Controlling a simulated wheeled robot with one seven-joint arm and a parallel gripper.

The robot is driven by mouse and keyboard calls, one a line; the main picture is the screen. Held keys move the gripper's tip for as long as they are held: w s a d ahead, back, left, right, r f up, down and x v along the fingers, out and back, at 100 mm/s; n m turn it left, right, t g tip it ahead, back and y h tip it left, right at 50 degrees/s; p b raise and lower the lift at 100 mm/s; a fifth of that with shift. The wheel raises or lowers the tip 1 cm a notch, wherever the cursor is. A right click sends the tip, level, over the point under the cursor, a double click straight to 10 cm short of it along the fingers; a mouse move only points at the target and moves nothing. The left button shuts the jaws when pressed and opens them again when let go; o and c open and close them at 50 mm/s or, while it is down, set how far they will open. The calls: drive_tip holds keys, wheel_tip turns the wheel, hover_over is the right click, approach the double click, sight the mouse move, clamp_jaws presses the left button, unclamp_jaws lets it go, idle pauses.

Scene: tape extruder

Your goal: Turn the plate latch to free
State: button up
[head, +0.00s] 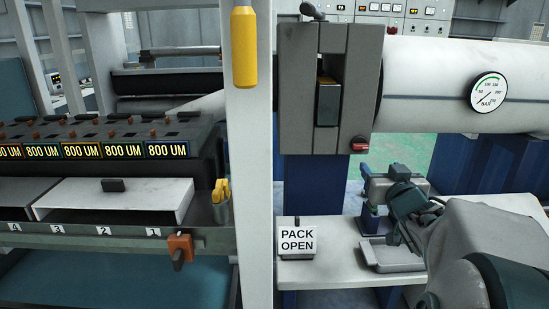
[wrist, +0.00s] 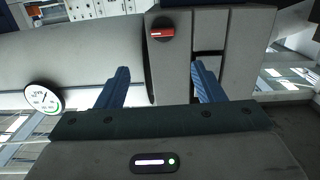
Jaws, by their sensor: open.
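A small red-and-dark rotary knob (head: 360,145) sits low on the right of the grey block around the pipe. I take it for the plate latch, though no label on it is readable. In the wrist view the knob (wrist: 162,30) shows a red bar lying about level, with a pale line along it. My gripper (wrist: 163,76) is open and empty, its blue fingers apart. The knob appears above the gap between them, with no contact visible. In the head view my gripper (head: 367,192) is below the knob.
A grey pipe with a round gauge (head: 489,89) runs right from the grey block (head: 297,90). A white ledge (head: 325,262) below holds a PACK OPEN sign (head: 297,240) and a grey tray (head: 397,259). A pale post (head: 251,180) stands left.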

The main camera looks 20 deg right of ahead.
sight(361, 146)
drive_tip(key=shift+t+y, duration=0.3)
drive_tip(key=x, duration=0.4)
drive_tip(key=b+x, duration=0.1)
drive_tip(key=x, duration=0.4)
drive_tip(key=b+x, duration=0.1)
drive_tip(key=x, duration=0.4)
drive_tip(key=shift+w+f, duration=0.2)
drive_tip(key=shift+f, duration=0.2)
drive_tip(key=c, duration=1)
